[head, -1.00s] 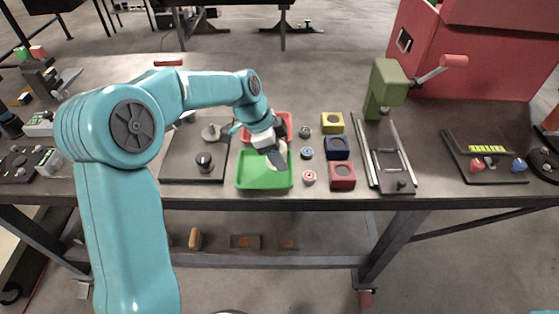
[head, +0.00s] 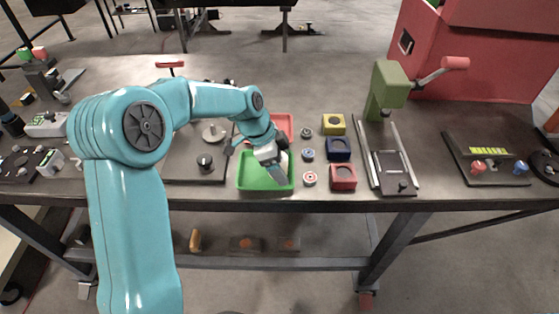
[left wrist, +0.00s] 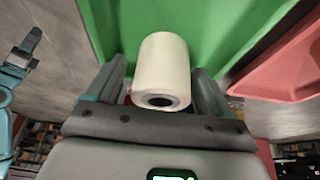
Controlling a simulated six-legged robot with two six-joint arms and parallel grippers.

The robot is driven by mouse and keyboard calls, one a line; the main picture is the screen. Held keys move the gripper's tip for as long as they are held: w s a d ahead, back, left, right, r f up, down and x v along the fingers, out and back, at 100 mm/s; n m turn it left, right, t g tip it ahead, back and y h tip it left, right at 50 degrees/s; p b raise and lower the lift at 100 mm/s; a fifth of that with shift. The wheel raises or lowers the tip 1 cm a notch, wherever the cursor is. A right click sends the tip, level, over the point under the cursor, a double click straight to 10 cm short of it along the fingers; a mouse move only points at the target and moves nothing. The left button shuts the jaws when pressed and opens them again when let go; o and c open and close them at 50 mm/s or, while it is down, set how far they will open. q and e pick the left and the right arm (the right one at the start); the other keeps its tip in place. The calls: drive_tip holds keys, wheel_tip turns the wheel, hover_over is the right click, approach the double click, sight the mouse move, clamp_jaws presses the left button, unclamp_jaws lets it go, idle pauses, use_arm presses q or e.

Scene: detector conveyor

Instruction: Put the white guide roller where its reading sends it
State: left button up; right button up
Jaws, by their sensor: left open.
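The white guide roller (left wrist: 162,72) is a pale cylinder with a dark hole in its near end. In the left wrist view it sits between the two fingers of my left gripper (left wrist: 160,85), over the green tray (left wrist: 215,22). The fingers are open on either side of it; whether either touches it I cannot tell. In the head view my left gripper (head: 277,175) is low at the green tray (head: 256,185) and hides most of the roller. My right gripper is not in view.
A red tray (head: 283,119) stands behind the green one. To the right are small rollers (head: 309,178) and yellow, blue and red square blocks (head: 343,178). A green press (head: 386,88) with rails stands further right. A dark plate with a knob (head: 205,162) lies left.

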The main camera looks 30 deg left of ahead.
use_arm(q)
drive_tip(key=shift+r+p, duration=0.35)
drive_tip(key=b+v, duration=0.1)
drive_tip(key=v, duration=1)
drive_tip(key=shift+a+r+b, duration=0.2)
drive_tip(key=shift+r+b, duration=0.05)
drive_tip(key=shift+b, duration=0.05)
drive_tip(key=shift+s+d+f, duration=0.1)
drive_tip(key=shift+s, duration=0.05)
